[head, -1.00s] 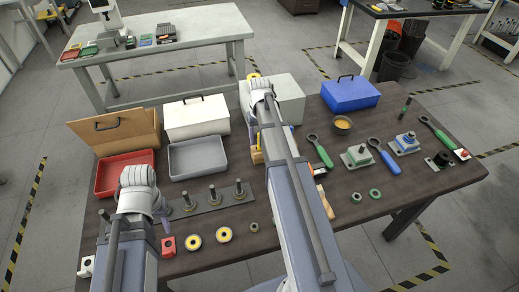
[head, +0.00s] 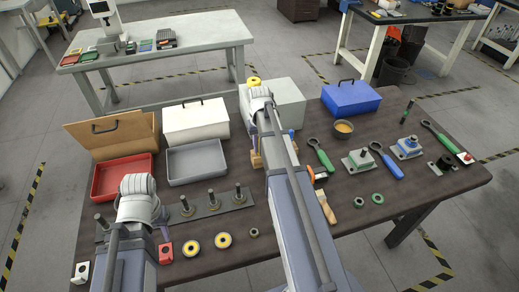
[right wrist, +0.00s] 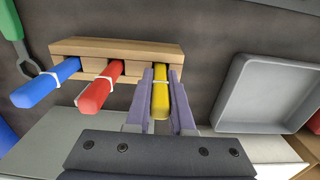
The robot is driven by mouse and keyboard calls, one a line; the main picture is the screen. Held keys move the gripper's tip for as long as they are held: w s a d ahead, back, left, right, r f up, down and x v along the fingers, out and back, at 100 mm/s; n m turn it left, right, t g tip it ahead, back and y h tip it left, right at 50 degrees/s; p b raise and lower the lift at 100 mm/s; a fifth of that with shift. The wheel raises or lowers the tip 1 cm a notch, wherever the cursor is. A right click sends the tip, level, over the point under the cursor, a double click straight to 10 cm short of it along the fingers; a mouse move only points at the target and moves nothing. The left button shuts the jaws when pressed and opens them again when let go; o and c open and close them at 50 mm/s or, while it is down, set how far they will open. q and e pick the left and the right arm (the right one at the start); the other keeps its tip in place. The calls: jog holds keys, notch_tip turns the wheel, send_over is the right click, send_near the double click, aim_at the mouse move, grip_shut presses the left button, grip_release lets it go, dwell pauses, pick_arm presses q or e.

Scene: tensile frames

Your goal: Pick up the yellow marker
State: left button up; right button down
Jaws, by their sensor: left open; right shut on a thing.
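The yellow marker (right wrist: 161,100) stands in a wooden holder (right wrist: 120,48) in the right wrist view, at its right end. My right gripper (right wrist: 161,73) is shut on it, with one finger on each side. A red marker (right wrist: 102,86) and a blue marker (right wrist: 45,83) stand in the same holder to the left.
A grey tray (head: 196,146) and a red tray (head: 98,182) lie left of the holder. A white toolbox (head: 195,120) and a blue toolbox (head: 350,96) stand at the back. A plate with upright pegs (head: 213,202) lies near the left gripper.

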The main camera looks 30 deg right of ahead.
dwell(0.4)
notch_tip(320, 180, up, 10)
jog(key=p, duration=1)
jog(key=shift+r, duration=0.1)
